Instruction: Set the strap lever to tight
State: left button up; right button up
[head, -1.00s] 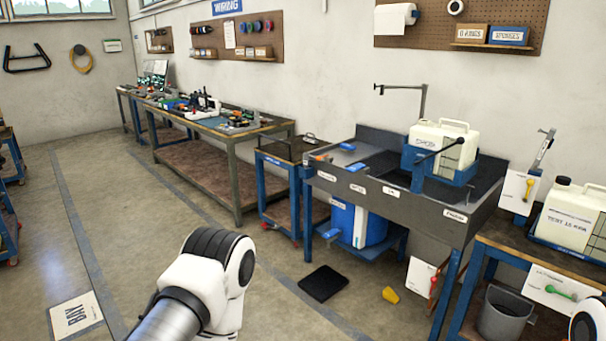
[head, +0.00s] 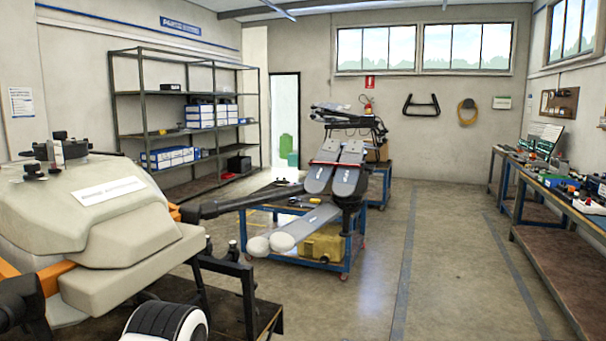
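No strap lever can be made out at this distance. A thin red band (head: 338,164) lies across long grey folded parts (head: 347,181) on a blue wheeled cart (head: 345,258) in the middle of the room; I cannot tell whether it is a strap. A large beige drone body (head: 80,205) stands close at the left, with a dark arm tube (head: 240,202) reaching toward the cart. Neither of my grippers is in view; only a white and black part of my arm shows at the bottom.
Metal shelves (head: 185,62) with blue and white boxes stand at the back left beside a bright doorway (head: 286,110). A long workbench (head: 555,190) runs along the right. The floor between cart and workbench (head: 450,270) is clear.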

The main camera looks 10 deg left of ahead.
aim_at(370, 168)
jog(key=i+j, duration=0.2)
jog(key=i, duration=0.2)
jog(key=i+j+u, duration=0.1)
jog(key=i+j, duration=0.15)
jog(key=i, duration=0.2)
jog(key=i+j+z, duration=0.15)
jog(key=z, duration=0.3)
jog(key=k+j, duration=0.05)
